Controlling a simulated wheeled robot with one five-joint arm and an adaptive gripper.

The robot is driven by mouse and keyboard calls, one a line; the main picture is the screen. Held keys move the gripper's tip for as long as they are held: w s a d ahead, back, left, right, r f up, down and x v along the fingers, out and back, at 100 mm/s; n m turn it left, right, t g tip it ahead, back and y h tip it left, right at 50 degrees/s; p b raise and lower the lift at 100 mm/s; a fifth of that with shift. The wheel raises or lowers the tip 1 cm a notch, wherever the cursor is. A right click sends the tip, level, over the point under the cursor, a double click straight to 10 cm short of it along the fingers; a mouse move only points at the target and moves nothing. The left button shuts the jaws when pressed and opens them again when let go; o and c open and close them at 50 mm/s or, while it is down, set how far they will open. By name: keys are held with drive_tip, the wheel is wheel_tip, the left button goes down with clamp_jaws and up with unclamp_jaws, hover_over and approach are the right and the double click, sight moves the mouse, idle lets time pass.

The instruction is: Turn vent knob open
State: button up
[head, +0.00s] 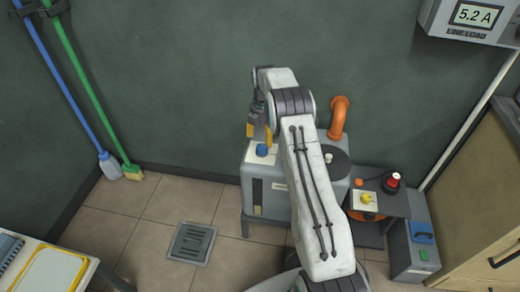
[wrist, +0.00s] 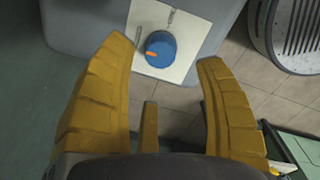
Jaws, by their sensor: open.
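A blue vent knob (head: 262,150) sits on a pale square plate on top of the grey machine (head: 283,191). In the wrist view the blue knob (wrist: 160,49) has an orange pointer mark toward its left side, and the pale plate (wrist: 190,20) bears small dark marks around it. My gripper (head: 259,132) is above the knob in the head view. In the wrist view my gripper (wrist: 168,52) has its yellow fingers spread wide, with the knob between and beyond the tips, apparently untouched. The height gap is hard to judge.
My arm hides part of the machine. An orange pipe (head: 338,118) rises behind it. A floor drain (head: 192,243) and open tiles lie left.

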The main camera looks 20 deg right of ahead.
sight(263, 147)
drive_tip(key=shift+w+f+b, duration=0.1)
drive_tip(key=shift+f+b, duration=1.25)
drive_tip(key=shift+f, duration=2.1)
drive_tip(key=shift+c, duration=0.2)
drive_tip(key=c, duration=1.1)
drive_tip(key=shift+m+p, duration=0.55)
drive_tip(key=shift+m, duration=1.75)
drive_tip(key=shift+c, duration=0.3)
drive_tip(key=o, duration=1.2)
drive_tip(key=shift+d, duration=0.1)
